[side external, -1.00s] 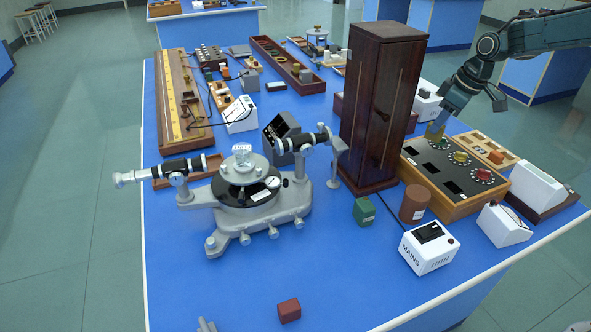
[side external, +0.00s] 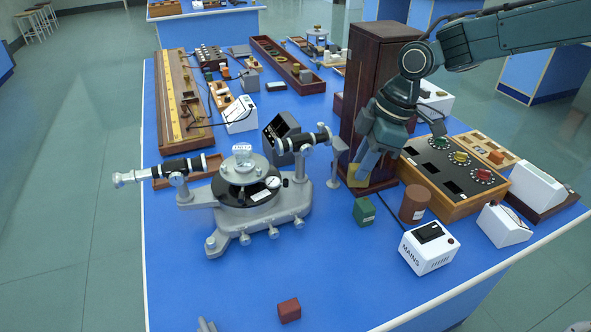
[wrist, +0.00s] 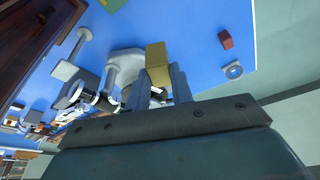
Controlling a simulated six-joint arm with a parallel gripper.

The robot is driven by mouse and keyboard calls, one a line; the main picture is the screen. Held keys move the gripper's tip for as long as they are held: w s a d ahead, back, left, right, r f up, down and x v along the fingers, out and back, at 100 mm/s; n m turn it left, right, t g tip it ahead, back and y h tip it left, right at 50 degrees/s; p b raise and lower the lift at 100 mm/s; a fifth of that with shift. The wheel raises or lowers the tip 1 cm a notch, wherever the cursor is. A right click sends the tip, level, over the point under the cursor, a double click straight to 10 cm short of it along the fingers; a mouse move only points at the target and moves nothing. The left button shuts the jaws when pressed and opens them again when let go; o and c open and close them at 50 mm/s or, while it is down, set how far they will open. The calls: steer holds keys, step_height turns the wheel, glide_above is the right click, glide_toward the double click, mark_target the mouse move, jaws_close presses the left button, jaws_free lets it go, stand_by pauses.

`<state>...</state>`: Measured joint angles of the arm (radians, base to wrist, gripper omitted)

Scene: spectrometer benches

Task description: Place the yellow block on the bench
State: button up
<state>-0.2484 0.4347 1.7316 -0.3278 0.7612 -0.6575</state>
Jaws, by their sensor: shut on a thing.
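The yellow block (side external: 357,176) is held at the tip of my gripper (side external: 367,168), in front of the lower part of the dark wooden cabinet in the side view. In the wrist view the yellow block (wrist: 157,62) sits between the two fingers of my gripper (wrist: 158,84), which is shut on it. The blue bench (side external: 330,255) lies below. I cannot tell exactly how high the block is above it.
The wooden cabinet (side external: 378,80) stands close behind my gripper. A green block (side external: 364,211) and a brown cylinder (side external: 414,203) stand just in front. The spectrometer (side external: 250,195) is to the left. A red block (side external: 289,310) lies near the front, with clear bench around it.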

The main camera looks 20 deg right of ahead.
steer(key=s+a+r, duration=0.2)
steer(key=s+a, duration=0.2)
steer(key=a, duration=0.3)
step_height(320, 180, down, 16)
steer(key=shift+w, duration=0.2)
stand_by(0.3)
steer(key=shift+f, duration=2.05)
steer(key=o, duration=0.9)
steer(key=shift+f, duration=0.1)
steer(key=shift+o, duration=0.4)
steer(key=v, duration=1.2)
